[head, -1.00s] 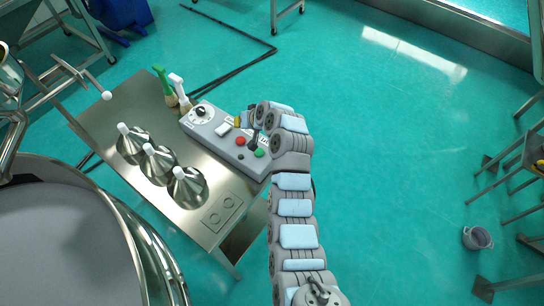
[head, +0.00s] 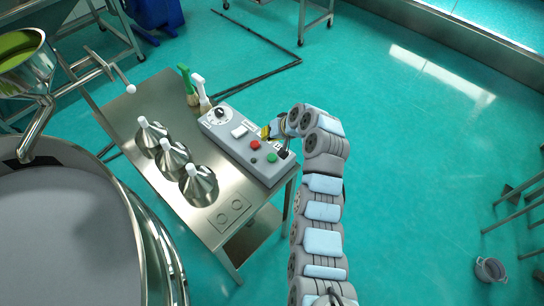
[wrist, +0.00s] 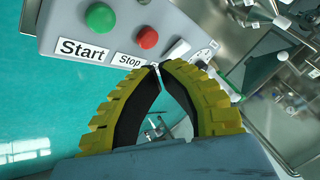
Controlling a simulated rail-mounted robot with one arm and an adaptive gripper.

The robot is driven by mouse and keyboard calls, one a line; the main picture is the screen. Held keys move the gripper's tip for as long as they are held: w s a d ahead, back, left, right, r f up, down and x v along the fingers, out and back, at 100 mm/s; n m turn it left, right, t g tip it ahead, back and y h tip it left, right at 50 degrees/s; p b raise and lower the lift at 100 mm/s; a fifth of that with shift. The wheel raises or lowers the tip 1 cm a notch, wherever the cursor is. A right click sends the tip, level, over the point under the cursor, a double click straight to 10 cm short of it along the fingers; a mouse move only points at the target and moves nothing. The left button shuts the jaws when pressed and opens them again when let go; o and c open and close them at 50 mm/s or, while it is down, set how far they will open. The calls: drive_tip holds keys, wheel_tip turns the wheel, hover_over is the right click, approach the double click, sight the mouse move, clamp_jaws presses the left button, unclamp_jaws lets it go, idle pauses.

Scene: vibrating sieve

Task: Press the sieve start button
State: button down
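The grey control box (head: 245,145) sits on the steel table's right side. It bears a green button (head: 272,158) near its front end and a red button (head: 254,144) behind it. In the wrist view, the green button (wrist: 100,17) is above the "Start" label (wrist: 82,50), and the red button (wrist: 147,37) is by "Stop". My gripper (wrist: 159,66) has yellow ribbed fingers, with tips together and nothing held. The tips appear just below the Stop label, right of the green button and apart from it. In the head view my gripper (head: 267,132) is partly hidden beside the box's right edge.
Several steel cones with white tips (head: 172,158) stand left of the box. Two spray bottles (head: 197,92) stand behind it. A large round sieve vessel (head: 75,235) fills the lower left.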

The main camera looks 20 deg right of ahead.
sight(269, 156)
wheel_tip(269, 156, down, 7)
drive_tip(key=b, duration=0.2)
drive_tip(key=shift+b, duration=0.35)
drive_tip(key=shift+f+b, duration=0.4)
drive_tip(key=shift+f, duration=0.2)
drive_tip(key=shift+f, duration=0.15)
idle(0.7)
drive_tip(key=shift+f+b, duration=0.25)
drive_tip(key=shift+b, duration=0.2)
